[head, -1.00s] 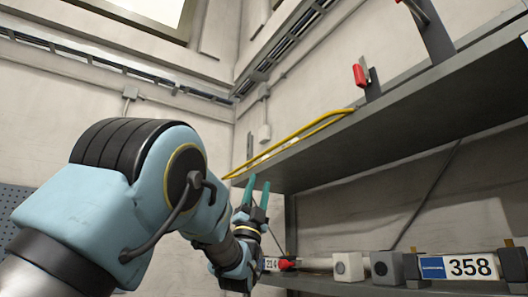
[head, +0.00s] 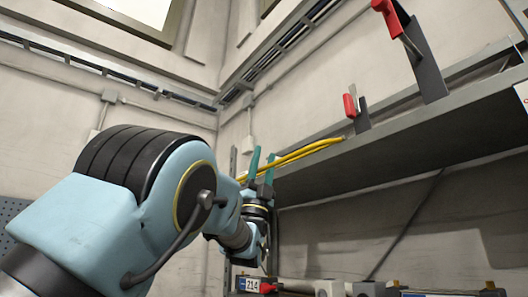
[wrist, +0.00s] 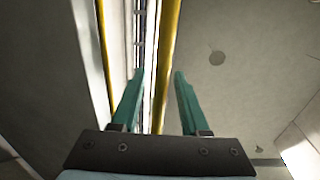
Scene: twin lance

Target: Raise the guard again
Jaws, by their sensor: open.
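The guard appears to be the yellow tubular bar (head: 312,149) along the edge of the grey shelf at centre right in the head view. In the wrist view one yellow bar (wrist: 169,50) runs lengthwise between my two fingers, and a second yellow bar (wrist: 104,50) lies left of the left finger. My gripper (head: 261,166) has teal fingers pointing up at the near end of the guard. It is open, with its fingers (wrist: 159,74) on either side of the one bar in the picture. Whether they touch it I cannot tell.
The grey shelf (head: 420,148) overhangs on the right. A small red-handled clamp (head: 350,105) and a larger red-handled one (head: 388,18) stand on its edge. Below is a lower row with a plate marked 214 (head: 251,285). Walls stand behind and at left.

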